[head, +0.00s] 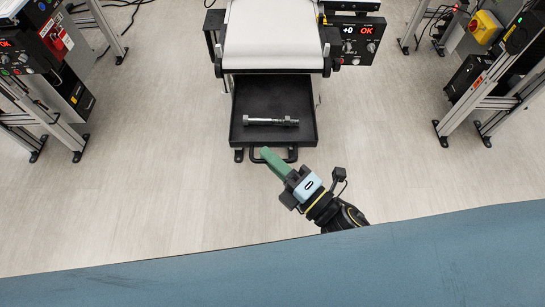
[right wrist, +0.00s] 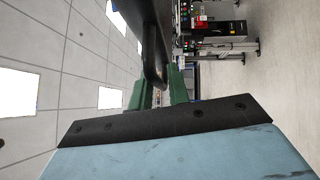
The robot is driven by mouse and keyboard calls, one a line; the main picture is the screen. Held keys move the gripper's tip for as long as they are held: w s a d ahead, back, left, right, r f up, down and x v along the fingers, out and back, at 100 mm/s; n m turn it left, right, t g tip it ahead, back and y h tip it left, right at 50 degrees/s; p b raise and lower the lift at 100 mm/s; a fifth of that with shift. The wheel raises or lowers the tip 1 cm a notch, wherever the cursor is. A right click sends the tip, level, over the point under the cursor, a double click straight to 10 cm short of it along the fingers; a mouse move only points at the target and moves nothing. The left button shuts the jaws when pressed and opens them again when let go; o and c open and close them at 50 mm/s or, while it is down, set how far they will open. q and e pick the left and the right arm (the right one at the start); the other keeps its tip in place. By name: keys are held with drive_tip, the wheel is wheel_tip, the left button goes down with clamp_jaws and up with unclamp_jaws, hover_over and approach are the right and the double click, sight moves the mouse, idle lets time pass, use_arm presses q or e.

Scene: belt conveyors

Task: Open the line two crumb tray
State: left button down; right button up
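The crumb tray (head: 302,139) is a black, shallow tray under the white-belted conveyor in the head view. It stands out towards me, with its inside exposed. A metal bolt (head: 270,121) lies across it. A dark bar handle (head: 286,159) is on its front; it also shows large in the right wrist view (right wrist: 154,72). My left gripper is not in view.
The conveyor's white belt (head: 272,35) is above the tray, with a control box reading OK (head: 356,40) on its right. Other machine frames stand at left (head: 58,125) and right (head: 462,112). The pale floor (head: 150,190) around the tray is clear.

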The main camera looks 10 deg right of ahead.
drive_tip(key=b+v, duration=0.1)
drive_tip(key=v, duration=1.2)
drive_tip(key=shift+b, duration=0.3)
drive_tip(key=shift+s+d+f, duration=0.1)
drive_tip(key=shift+s+f, duration=0.05)
drive_tip(key=s+d+f+m+g+h, duration=0.1)
drive_tip(key=d+f+m+g+h, duration=0.3)
drive_tip(key=f, duration=0.6)
drive_tip(key=d+f+m+t+h, duration=0.1)
drive_tip(key=f+m+h, duration=0.1)
drive_tip(key=f+m, duration=0.6)
drive_tip(key=s+d+f+m+g+h, duration=0.1)
drive_tip(key=d+f+m+g+h, duration=0.15)
drive_tip(key=f, duration=0.95)
drive_tip(key=s+d+f+m+g+h, duration=0.1)
drive_tip(key=s+d+f+m+g, duration=0.1)
drive_tip(key=s+f+m+g, duration=0.2)
drive_tip(key=s+d+f+m+g+h, duration=0.2)
drive_tip(key=s+f+m+g, duration=0.3)
drive_tip(key=s+f, duration=0.6)
drive_tip(key=s+m, duration=0.1)
drive_tip(key=s, duration=0.1)
drive_tip(key=shift+s+d+f, duration=0.25)
drive_tip(key=shift+s+f, duration=0.05)
drive_tip(key=shift+f, duration=0.05)
